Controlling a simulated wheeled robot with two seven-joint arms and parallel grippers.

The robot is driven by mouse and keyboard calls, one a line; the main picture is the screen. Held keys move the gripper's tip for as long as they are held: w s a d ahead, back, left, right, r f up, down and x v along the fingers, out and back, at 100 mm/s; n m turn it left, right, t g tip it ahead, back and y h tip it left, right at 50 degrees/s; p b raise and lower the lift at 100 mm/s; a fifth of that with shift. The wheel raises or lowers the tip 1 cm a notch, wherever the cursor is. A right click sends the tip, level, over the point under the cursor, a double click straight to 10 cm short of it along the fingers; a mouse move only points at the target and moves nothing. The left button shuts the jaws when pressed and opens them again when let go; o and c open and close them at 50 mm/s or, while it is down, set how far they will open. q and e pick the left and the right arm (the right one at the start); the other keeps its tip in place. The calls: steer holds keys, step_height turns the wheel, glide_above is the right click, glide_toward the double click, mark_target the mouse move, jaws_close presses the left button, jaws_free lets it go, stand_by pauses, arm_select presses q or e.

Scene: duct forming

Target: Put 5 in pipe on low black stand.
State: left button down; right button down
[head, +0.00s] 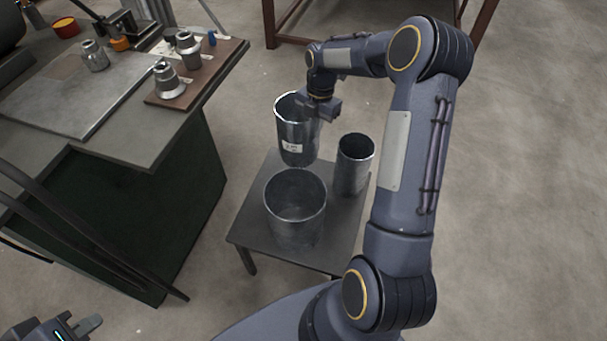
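A grey metal pipe (284,131) with a white label stands upright at the back of the low dark stand (256,218); the label's text is too small to read surely. My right gripper (320,110) is at this pipe's right rim, from above. Its fingertips are hidden, so I cannot tell if it grips the wall. I also cannot tell if the pipe's base touches the stand. A wider pipe (296,215) stands at the stand's front, and a narrower pipe (354,168) at its right. My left gripper (80,328) shows partly at the bottom left, away from the pipes.
A workbench (130,140) on the left holds a metal sheet (75,105), a wooden board (205,75) with metal fittings, and a red tin (66,27). Dark bars cross the lower left. The floor to the right is clear. A brown frame (290,38) stands behind.

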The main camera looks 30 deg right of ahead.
steer(key=s+a+b, duration=0.2)
steer(key=s+a, duration=0.4)
steer(key=a, duration=0.1)
steer(key=f+b, duration=0.1)
steer(key=f, duration=0.1)
steer(key=f+b, duration=0.1)
steer(key=f, duration=0.1)
steer(key=f+b, duration=0.1)
steer(key=f, duration=0.2)
steer(key=shift+s+a+f+b, duration=0.1)
steer(key=shift+s+a+b, duration=0.15)
steer(key=shift+b, duration=0.15)
steer(key=c, duration=2.1)
jaws_free()
steer(key=o, duration=0.4)
